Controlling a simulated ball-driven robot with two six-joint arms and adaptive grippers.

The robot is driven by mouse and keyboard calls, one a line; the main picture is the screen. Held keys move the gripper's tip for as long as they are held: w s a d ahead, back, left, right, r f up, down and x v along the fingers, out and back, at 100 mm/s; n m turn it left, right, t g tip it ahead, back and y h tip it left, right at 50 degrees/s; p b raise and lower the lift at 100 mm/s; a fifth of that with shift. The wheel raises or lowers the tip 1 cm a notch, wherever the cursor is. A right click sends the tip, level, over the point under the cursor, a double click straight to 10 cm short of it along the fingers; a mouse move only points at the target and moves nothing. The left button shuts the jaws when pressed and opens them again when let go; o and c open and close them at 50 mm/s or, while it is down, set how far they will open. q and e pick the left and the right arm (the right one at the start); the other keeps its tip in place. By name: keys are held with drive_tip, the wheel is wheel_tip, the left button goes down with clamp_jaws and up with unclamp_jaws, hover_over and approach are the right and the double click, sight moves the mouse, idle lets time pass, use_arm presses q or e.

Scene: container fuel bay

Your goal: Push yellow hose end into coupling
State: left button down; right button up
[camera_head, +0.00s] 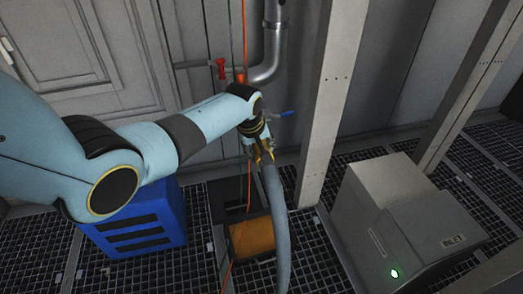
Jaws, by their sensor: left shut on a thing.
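My left arm comes in from the left, and its gripper (260,150) is shut on the upper end of a grey hose (275,215). Yellow shows between and beside the fingers, but the hose end is mostly covered by the gripper. The hose hangs down from the gripper and runs out at the bottom edge. A blue handle (288,113) sticks out just right of my wrist. I cannot make out the coupling clearly, nor whether the hose end touches it; my wrist and gripper cover that area. My right gripper is not in view.
A grey pipe (272,55) bends along the wall, with a red handle (220,68) beside it. A blue crate (140,230) and an orange-fronted box (252,236) stand on the grating. A post (331,90) and a grey inlet cabinet (425,225) are to the right.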

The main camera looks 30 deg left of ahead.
use_arm(q)
drive_tip(key=shift+w+a+b, duration=0.3)
drive_tip(key=shift+w+a, duration=0.3)
drive_tip(key=shift+a, duration=0.05)
drive_tip(key=shift+r, duration=0.1)
idle(0.3)
drive_tip(key=shift+w+a, duration=0.15)
idle(0.4)
